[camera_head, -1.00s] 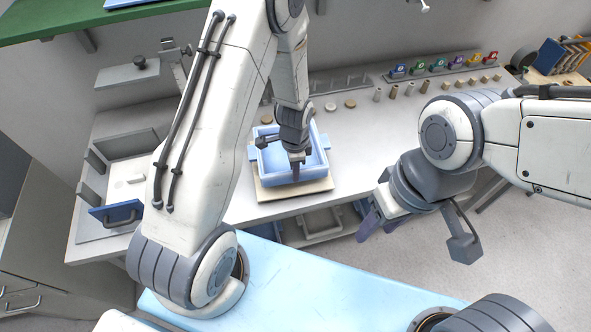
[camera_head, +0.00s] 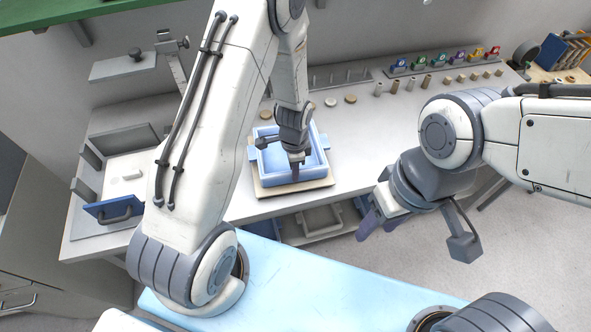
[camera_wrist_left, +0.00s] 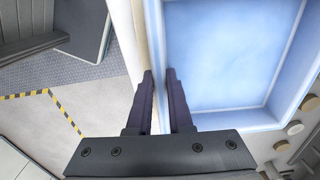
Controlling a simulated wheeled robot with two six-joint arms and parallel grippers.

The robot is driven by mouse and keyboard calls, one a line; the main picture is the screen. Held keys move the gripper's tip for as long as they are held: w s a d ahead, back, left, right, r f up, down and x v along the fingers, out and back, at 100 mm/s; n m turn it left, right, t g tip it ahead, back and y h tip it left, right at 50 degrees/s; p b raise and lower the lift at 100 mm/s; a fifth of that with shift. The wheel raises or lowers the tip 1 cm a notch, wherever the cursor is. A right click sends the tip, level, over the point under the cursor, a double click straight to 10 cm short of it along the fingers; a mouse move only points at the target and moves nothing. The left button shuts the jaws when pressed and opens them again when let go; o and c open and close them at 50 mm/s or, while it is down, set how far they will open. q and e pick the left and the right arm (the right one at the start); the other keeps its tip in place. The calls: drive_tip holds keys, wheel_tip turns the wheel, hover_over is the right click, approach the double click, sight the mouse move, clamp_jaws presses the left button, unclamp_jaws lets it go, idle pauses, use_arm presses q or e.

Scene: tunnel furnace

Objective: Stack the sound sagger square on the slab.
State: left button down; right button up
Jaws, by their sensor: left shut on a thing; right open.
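The sagger (camera_head: 265,167) is a light blue, square open tray. It stands on the beige slab (camera_head: 325,186), whose rim shows along the near side. I cannot tell whether it touches the slab all over. My left gripper (camera_head: 294,172) is shut on the sagger's near wall. The left wrist view shows its dark fingers (camera_wrist_left: 160,95) on either side of that wall, with the sagger's pale blue floor (camera_wrist_left: 235,50) to the right. My left forearm hides part of the bench. My right gripper (camera_head: 372,215) is open and empty, in front of the bench at right.
Several small cylinders (camera_head: 410,87) and coloured numbered tags (camera_head: 437,60) line the back right. Flat discs (camera_head: 331,102) lie behind the sagger. The bench right of the slab (camera_head: 375,145) is clear.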

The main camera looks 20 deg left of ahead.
use_arm(q)
drive_tip(key=shift+f+b, duration=0.35)
idle(0.3)
drive_tip(key=c, duration=0.8)
unclamp_jaws()
drive_tip(key=shift+o, duration=0.2)
drive_tip(key=shift+s, duration=0.1)
wheel_tip(320, 180, up, 9)
drive_tip(key=shift+r+b, duration=0.15)
drive_tip(key=shift+b, duration=0.7)
drive_tip(key=shift+r, duration=0.6)
